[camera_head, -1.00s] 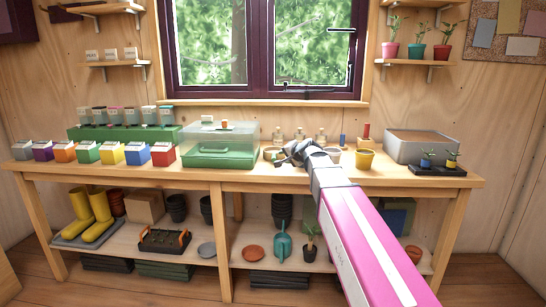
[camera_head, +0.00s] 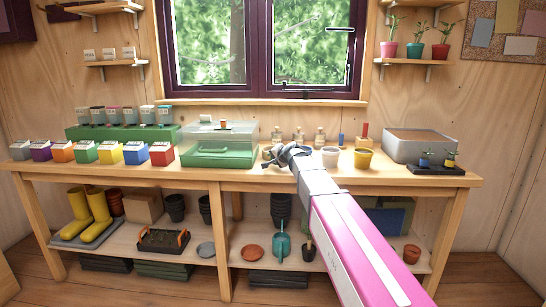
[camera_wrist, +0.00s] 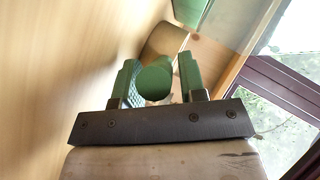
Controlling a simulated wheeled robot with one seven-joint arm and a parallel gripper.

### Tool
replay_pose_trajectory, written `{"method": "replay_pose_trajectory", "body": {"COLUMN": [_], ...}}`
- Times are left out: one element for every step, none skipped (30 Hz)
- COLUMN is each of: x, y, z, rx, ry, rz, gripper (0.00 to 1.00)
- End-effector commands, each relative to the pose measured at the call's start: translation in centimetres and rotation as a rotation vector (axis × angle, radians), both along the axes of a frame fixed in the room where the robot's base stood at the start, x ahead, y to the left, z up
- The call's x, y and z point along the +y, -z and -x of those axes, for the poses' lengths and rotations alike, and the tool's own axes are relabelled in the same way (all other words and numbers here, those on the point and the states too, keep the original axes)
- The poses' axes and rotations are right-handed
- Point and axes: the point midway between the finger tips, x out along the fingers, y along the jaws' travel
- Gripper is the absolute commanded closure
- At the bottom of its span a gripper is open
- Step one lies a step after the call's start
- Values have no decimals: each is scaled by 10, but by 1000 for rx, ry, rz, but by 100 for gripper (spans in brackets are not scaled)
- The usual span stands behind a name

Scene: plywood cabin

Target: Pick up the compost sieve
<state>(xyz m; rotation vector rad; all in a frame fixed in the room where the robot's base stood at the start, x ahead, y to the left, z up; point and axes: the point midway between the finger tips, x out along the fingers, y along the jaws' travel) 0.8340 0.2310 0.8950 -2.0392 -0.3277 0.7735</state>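The compost sieve seems to be the round wooden-rimmed thing (camera_head: 266,154) on the bench, mostly hidden behind my gripper in the head view. In the wrist view a curved wooden rim (camera_wrist: 164,42) shows just beyond the fingertips. My gripper (camera_head: 284,153) is over the bench, right of the green propagator box. In the wrist view its two green fingers (camera_wrist: 160,72) stand apart. A dark green round shape shows between them; I cannot tell what it is. I cannot tell whether the fingers touch the rim.
The green propagator box (camera_head: 222,145) with a clear lid stands left of my gripper. A pale pot (camera_head: 330,157) and a yellow pot (camera_head: 363,159) stand to its right. Small bottles (camera_head: 299,134) stand behind. A grey bin (camera_head: 420,147) is at the right.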

Motion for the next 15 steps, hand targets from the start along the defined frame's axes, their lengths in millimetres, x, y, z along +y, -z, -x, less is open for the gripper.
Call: {"method": "replay_pose_trajectory", "body": {"x": [0,0,0,0,0,0,0,0,0,0,0,0,0,0,0], "y": [0,0,0,0,0,0,0,0,0,0,0,0,-1,-1,-2], "z": [0,0,0,0,0,0,0,0,0,0,0,0,0,0,0], "rx": [0,0,0,0,0,0,0,-1,-1,-1,-1,-1,-1,-1,-2], "ry": [0,0,0,0,0,0,0,0,0,0,0,0,0,0,0], "rz": [0,0,0,0,0,0,0,-1,-1,-1,-1,-1,-1,-1,0], "gripper": [62,66,78,88,98,100,100,100,100,100,100,100,100,100,100]}}
